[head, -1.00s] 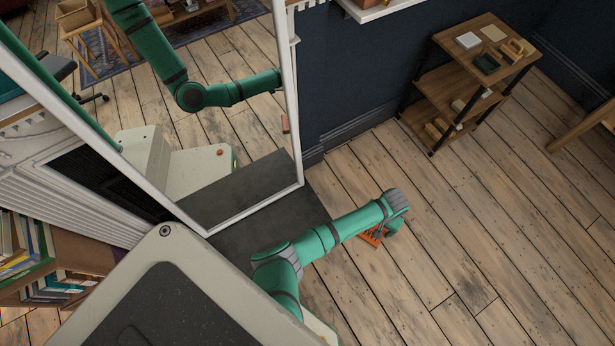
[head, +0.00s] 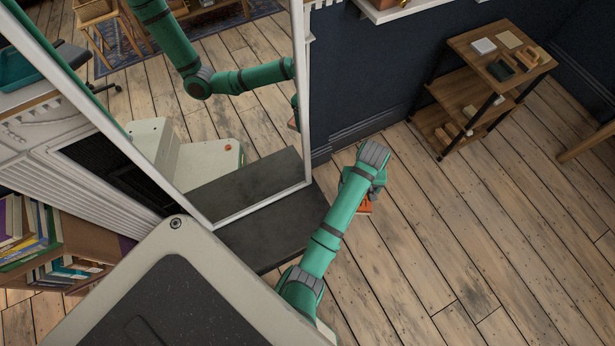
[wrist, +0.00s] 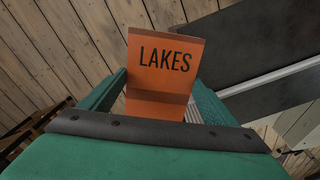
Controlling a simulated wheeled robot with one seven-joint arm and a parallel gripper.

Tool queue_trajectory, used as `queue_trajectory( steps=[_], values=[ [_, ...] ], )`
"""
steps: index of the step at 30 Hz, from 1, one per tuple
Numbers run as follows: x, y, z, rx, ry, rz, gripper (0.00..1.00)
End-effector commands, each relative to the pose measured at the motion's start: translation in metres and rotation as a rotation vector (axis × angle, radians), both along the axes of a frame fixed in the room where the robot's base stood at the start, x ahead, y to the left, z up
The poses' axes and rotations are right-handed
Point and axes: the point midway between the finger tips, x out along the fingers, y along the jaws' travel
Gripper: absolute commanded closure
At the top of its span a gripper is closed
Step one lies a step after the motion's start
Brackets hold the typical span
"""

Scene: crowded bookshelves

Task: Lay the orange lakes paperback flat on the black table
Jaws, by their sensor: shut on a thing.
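The orange paperback (wrist: 165,65) with the word LAKES in black letters is held in my gripper (wrist: 158,103) in the wrist view. The green fingers are on either side of its lower part, and the cover faces the camera. In the head view only a small part of the orange book (head: 365,208) shows beside the end of my arm, above the wooden floor. I cannot make out a black table for certain; a low dark slab (head: 270,232) lies in front of the mirror.
A large white-framed mirror (head: 308,90) stands behind the slab and reflects my arm. A wooden shelf unit (head: 470,95) with small items stands at the upper right. A bookcase (head: 75,240) is at the left. Plank floor right of my arm is clear.

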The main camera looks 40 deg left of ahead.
Motion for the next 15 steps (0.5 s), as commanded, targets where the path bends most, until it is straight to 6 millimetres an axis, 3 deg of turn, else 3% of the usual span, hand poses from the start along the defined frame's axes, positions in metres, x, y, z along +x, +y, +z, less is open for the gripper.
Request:
queue_trajectory(
  steps=[8, 15],
  values=[
    [-0.071, 0.056, -0.002, -0.002, 0.0, 0.184, 0.48],
    [-0.148, 0.097, -0.007, 0.0, 0.002, 0.335, 0.48]
  ],
)
